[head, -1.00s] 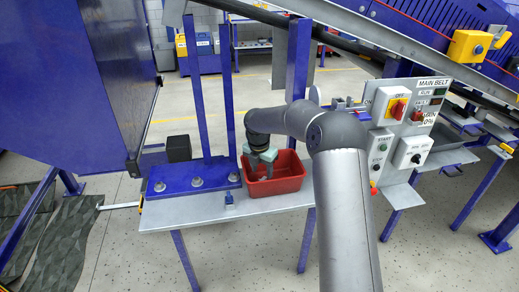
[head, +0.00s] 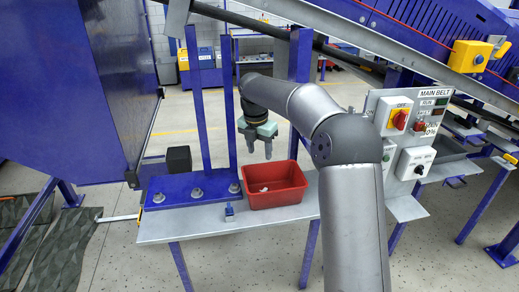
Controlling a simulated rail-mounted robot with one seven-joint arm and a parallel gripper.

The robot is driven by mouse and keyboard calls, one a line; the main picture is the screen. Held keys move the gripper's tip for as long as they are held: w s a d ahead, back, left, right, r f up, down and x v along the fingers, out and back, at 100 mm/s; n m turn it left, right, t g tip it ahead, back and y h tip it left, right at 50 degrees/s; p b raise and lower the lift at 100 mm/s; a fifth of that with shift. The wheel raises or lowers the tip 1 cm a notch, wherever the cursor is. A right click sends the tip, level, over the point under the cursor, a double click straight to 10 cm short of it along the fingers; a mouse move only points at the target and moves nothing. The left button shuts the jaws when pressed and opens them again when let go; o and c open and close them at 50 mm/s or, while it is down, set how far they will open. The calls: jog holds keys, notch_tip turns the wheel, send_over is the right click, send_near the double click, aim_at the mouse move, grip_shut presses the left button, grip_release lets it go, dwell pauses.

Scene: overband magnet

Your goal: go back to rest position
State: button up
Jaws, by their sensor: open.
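My gripper (head: 259,153) hangs above the red bin (head: 276,202), pointing down. Its two fingers are apart, with nothing between them. The gripper is clear of the bin's back rim. My grey arm reaches in from the lower right and bends at the elbow. The bin stands on the grey metal shelf and holds a small pale object (head: 264,189), too small to make out.
A blue bolted base plate (head: 190,189) with blue posts (head: 229,108) stands left of the bin. A black box (head: 178,160) sits behind it. The main belt control panel (head: 409,125) is right of my arm. A sloping conveyor runs overhead at upper right.

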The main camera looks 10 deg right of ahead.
jog(key=s+d+f+m, duration=0.1)
jog(key=s+f+m, duration=0.1)
jog(key=s+m, duration=1.1)
jog(key=s+d+f+m+y, duration=0.1)
jog(key=s+f+m, duration=0.2)
jog(key=s+m, duration=1.1)
jog(key=s, duration=1.3)
jog(key=shift+s+d+f, duration=0.15)
jog(key=shift+s, duration=0.25)
